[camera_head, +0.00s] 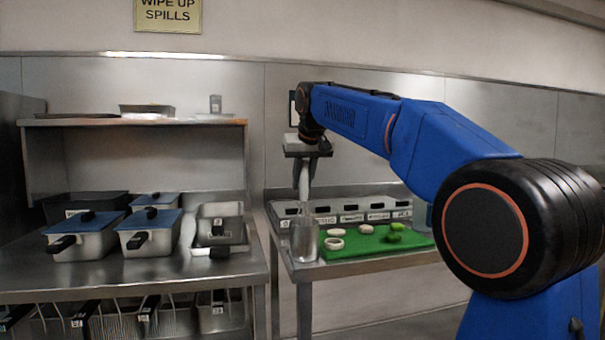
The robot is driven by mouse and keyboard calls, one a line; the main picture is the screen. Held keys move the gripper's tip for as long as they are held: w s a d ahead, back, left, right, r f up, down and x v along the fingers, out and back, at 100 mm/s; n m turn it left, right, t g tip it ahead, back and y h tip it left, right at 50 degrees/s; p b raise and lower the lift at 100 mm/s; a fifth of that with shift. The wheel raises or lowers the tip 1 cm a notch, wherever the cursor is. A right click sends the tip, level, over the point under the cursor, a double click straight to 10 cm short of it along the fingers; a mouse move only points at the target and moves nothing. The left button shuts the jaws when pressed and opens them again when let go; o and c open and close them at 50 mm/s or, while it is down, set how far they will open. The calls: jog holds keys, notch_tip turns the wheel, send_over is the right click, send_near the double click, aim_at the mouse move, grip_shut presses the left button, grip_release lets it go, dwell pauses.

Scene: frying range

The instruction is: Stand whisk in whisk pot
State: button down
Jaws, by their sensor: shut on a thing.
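My gripper (306,160) points down above the front left corner of the right-hand steel table. It is shut on the whisk (304,183), whose pale handle hangs upright between the fingers. The whisk pot (304,241), a shiny metal cylinder, stands upright on the table directly below it. The whisk's lower part meets the line of the pot's mouth, and its wires are hard to make out. I cannot tell how far they reach inside the pot, or whether they are in front of or behind its rim.
A green board (378,243) right of the pot carries pale rings and green pieces. A row of labelled steel bins (345,212) stands behind. Lidded fryer pans (150,231) fill the left counter (120,277). A gap separates counter and table.

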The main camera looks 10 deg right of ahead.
aim_at(303, 193)
jog(key=shift+f, duration=2)
jog(key=c, duration=1.5)
grip_release()
jog(key=v, duration=1.7)
jog(key=shift+g, duration=0.9)
jog(key=s+d+f, duration=0.2)
jog(key=s+f, duration=1)
jog(key=f, duration=0.3)
jog(key=s+d+f, duration=0.2)
jog(key=s+f, duration=1)
jog(key=f, duration=0.4)
jog(key=s+d+f, duration=0.3)
jog(key=s+f, duration=0.9)
jog(key=f, duration=0.3)
jog(key=shift+f, duration=0.4)
